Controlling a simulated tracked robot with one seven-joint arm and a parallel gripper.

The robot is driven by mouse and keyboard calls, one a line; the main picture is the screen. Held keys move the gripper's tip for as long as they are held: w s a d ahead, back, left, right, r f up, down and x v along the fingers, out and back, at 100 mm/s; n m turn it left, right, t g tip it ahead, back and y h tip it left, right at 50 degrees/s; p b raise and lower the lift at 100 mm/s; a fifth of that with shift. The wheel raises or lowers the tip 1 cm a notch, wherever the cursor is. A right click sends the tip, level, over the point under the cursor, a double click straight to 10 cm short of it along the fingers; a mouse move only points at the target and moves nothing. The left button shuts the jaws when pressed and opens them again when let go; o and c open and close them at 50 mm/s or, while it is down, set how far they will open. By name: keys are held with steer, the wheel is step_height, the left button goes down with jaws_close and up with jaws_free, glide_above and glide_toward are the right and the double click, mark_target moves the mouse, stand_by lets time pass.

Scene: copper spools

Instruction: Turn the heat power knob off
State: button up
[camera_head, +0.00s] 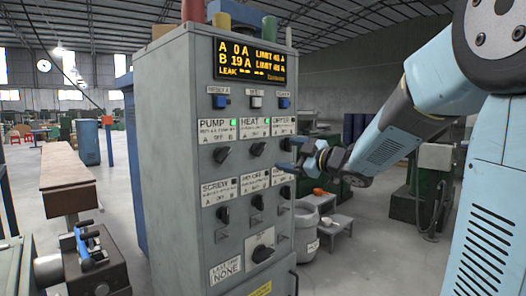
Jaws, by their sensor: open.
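The heat power knob (258,149) is a black knob under the HEAT label, in the upper middle of the grey cabinet (165,160). The knob points diagonally; I cannot tell its exact setting. A green lamp (265,121) glows beside the HEAT label. My gripper (284,154) is open and empty at the cabinet's right edge, just right of the heat knob and apart from it in the picture. It partly covers the right-hand column of controls.
The PUMP knob (221,154) is left of the heat knob, with its own green lamp. More knobs sit below, including one under SCREW (223,215). An amber display (249,61) is above. A grey bin (306,232) stands on the floor to the right.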

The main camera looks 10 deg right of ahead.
mark_target(262, 151)
steer(key=x, duration=1.1)
steer(key=shift+w+a, duration=0.15)
steer(key=shift+w, duration=0.15)
steer(key=shift+c, duration=0.4)
steer(key=c, duration=1)
steer(key=shift+n, duration=0.4)
steer(key=n, duration=0.3)
steer(key=shift+a+n, duration=0.1)
steer(key=shift+n, duration=0.3)
steer(key=shift+s+a+f+n, duration=0.1)
steer(key=shift+n, duration=0.95)
steer(key=shift+f+n, duration=0.1)
steer(key=shift+n, duration=0.95)
steer(key=shift+f, duration=0.1)
